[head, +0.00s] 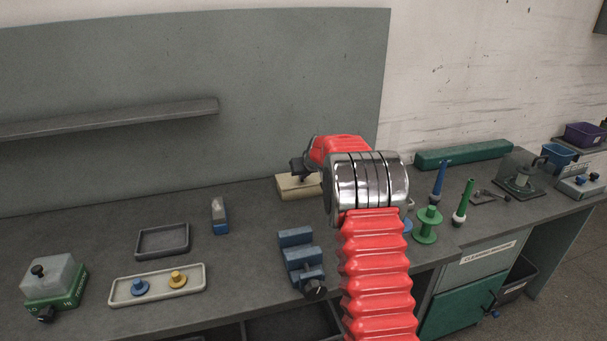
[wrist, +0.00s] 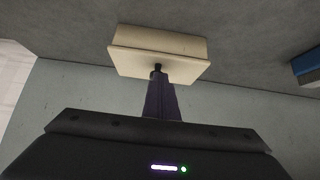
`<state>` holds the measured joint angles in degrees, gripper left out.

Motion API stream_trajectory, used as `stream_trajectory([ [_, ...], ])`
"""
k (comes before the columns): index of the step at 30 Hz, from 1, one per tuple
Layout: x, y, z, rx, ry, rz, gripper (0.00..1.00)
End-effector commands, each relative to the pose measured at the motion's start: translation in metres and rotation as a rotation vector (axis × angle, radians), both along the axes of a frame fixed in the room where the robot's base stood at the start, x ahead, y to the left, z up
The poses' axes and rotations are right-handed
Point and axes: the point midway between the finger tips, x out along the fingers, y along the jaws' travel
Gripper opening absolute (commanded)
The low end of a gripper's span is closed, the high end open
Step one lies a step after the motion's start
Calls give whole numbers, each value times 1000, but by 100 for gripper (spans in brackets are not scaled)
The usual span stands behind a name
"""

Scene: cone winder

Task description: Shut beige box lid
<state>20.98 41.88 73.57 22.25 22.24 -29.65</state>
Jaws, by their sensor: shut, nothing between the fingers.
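The beige box (head: 290,190) stands on the grey bench near the back wall, partly behind my arm. In the wrist view its body (wrist: 165,40) shows with the wider, flat beige lid (wrist: 130,62) over it. The lid looks down on the box, but I cannot tell whether it is fully shut. My gripper (head: 299,170) is over the box, its dark fingers pointing at the lid. In the wrist view the fingertips (wrist: 158,69) are together and empty at the lid's edge nearest the camera. I cannot tell whether they touch it.
A small blue and grey piece (head: 219,216) and a dark tray (head: 163,240) are to the left. Green and blue spools (head: 428,224) stand right of my arm.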

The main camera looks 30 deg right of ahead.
Motion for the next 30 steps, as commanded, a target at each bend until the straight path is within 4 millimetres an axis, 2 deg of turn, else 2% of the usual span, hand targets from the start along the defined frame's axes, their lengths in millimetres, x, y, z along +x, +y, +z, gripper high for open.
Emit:
stream_trajectory([
  [1,-9,0,-29,15,43,0,0],
  [11,-9,-4,-28,13,42,-4,0],
  [17,-9,-5,-13,10,34,-6,0],
  [27,-6,-1,38,2,4,-1,0],
  [30,-13,1,37,2,4,0,0],
])
